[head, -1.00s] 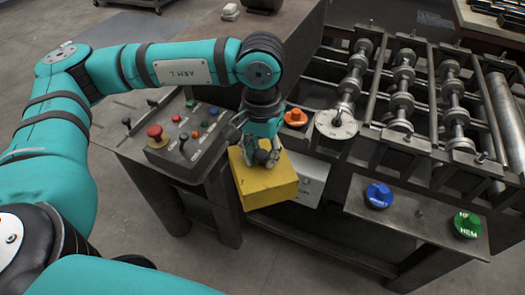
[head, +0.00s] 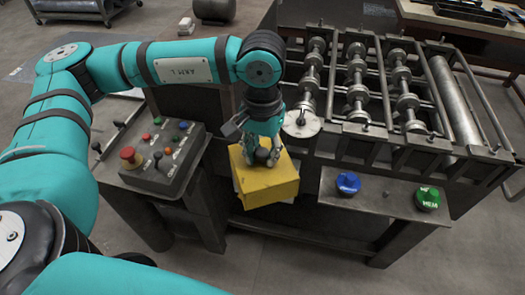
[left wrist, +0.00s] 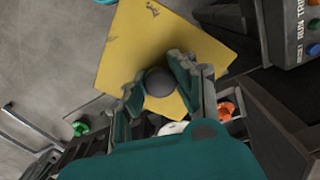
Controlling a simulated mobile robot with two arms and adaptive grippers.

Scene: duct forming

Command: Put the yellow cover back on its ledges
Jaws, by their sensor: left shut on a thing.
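My left gripper (head: 264,152) is shut on the dark round knob on top of the yellow cover (head: 270,188). The cover is a box-like lid, held at the front left of the machine, beside the control panel. In the left wrist view the two fingers (left wrist: 158,88) flank the dark knob (left wrist: 159,82), and the cover's flat yellow top (left wrist: 135,45) lies beyond them. The ledges cannot be made out. The cover and gripper hide the machine's front there. My right gripper is not in view.
The control panel (head: 165,158) with a red button stands left of the cover. A round dial plate (head: 301,124) and roller shafts are behind. A blue knob (head: 348,184) and green knob (head: 428,198) sit on a shelf at right. An orange knob (left wrist: 226,110) shows in the wrist view.

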